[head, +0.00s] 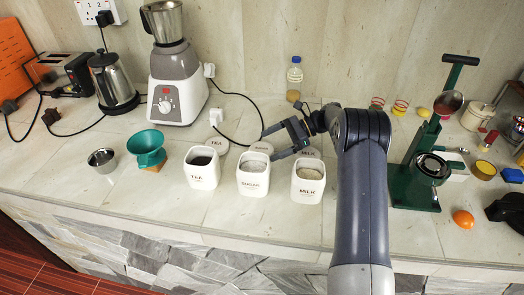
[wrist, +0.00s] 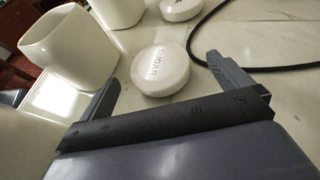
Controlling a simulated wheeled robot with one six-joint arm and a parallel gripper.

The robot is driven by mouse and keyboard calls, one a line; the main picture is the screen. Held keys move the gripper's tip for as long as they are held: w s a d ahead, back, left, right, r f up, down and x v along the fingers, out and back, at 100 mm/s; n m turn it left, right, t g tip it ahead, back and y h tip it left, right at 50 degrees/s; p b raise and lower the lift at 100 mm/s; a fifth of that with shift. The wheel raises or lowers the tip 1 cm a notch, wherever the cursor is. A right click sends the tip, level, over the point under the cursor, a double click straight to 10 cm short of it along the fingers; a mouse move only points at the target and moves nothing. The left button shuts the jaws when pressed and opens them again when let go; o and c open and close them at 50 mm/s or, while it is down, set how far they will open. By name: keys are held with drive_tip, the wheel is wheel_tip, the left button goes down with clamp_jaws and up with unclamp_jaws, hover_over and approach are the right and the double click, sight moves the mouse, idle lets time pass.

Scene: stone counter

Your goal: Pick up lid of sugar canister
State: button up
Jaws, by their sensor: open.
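The round white lid marked SUGAR (wrist: 160,72) lies flat on the counter, label up. In the head view the sugar lid (head: 261,147) sits behind the square white sugar canister (head: 253,183), which stands uncovered with pale contents. My gripper (head: 268,146) is open and empty, reaching in from the right at the lid. In the wrist view the fingers of my gripper (wrist: 162,68) stand on either side of the lid's near part, with a gap to it on both sides. Their height above the counter is hard to tell.
The open tea canister (head: 202,175) and milk canister (head: 308,188) flank the sugar canister, their lids (head: 216,144) (head: 308,152) behind them. A black cable (head: 247,108) runs close behind the sugar lid. A blender (head: 175,85) and bottle (head: 294,80) stand farther back.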

sight(262, 148)
drive_tip(key=p+x, duration=0.1)
drive_tip(key=x, duration=0.3)
drive_tip(key=shift+s+a, duration=0.2)
drive_tip(key=shift+a, duration=0.1)
drive_tip(key=shift+c, duration=0.2)
